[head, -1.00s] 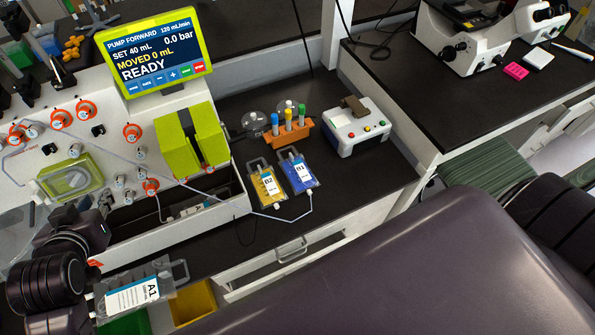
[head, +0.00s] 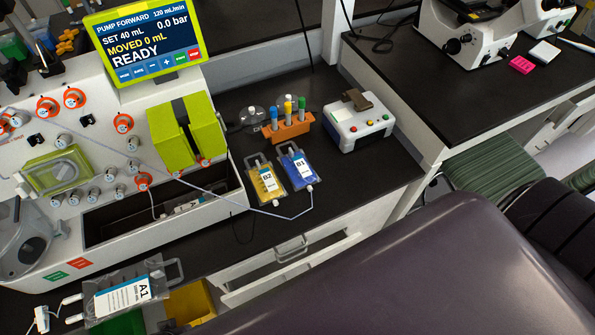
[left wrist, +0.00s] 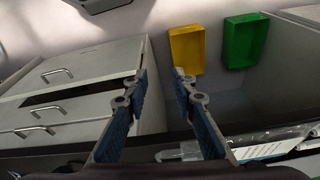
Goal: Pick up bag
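A clear bag labelled A1 (head: 125,292) lies at the lower left of the head view, by the front edge of the bench. A yellow bag labelled B2 (head: 268,182) and a blue bag labelled B1 (head: 298,168) lie side by side on the black bench top. In the left wrist view my left gripper (left wrist: 160,72) is open, with nothing between its fingers. A clear bag with a white and blue label (left wrist: 272,148) shows at the lower right there, beside the right finger and apart from it. My right gripper is out of view.
The pump machine (head: 190,235) stands behind the A1 bag. A green bin (head: 122,324) and a yellow bin (head: 192,302) sit below the bench edge. An orange tube rack (head: 287,128) and a white device (head: 358,122) stand behind the coloured bags. A drawer (head: 285,262) is in front.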

